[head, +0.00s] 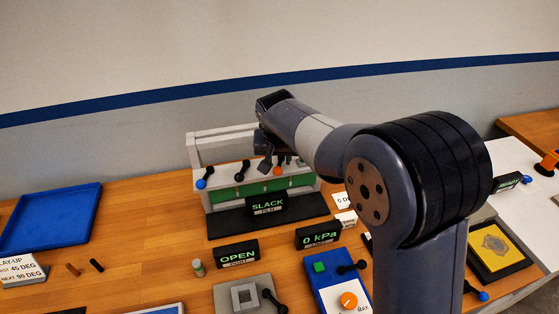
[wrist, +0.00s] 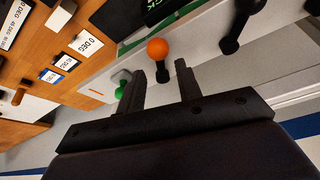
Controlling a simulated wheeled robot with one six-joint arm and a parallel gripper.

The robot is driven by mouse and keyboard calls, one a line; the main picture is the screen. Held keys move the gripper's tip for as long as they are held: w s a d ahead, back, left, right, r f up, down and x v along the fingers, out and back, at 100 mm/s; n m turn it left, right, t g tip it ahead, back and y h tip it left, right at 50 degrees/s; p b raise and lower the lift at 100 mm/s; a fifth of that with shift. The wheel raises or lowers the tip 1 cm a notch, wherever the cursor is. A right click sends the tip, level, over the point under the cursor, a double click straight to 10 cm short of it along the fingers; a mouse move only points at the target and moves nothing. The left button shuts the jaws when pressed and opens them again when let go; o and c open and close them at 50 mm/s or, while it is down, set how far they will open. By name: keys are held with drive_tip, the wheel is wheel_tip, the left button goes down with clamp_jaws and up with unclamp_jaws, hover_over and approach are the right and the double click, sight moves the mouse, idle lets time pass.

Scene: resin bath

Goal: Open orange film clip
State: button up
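The orange film clip shows as an orange ball knob (head: 277,171) on the white rail of the film rack, partly hidden by my gripper in the head view. In the wrist view the orange knob (wrist: 157,48) lies just beyond the fingertips, roughly between their lines. My gripper (wrist: 160,70) is open and empty, with its two dark fingers apart. In the head view my gripper (head: 271,163) hangs over the rack at the clip. Whether a finger touches the knob cannot be told.
A black lever (wrist: 235,30) stands beside the orange knob, and a green knob (wrist: 121,90) is on the other side. A blue-knobbed lever (head: 202,183) is at the rack's left end. A SLACK sign (head: 267,205) stands in front. A blue tray (head: 50,220) lies far left.

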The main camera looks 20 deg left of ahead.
sight(278, 166)
drive_tip(key=shift+x, duration=1.15)
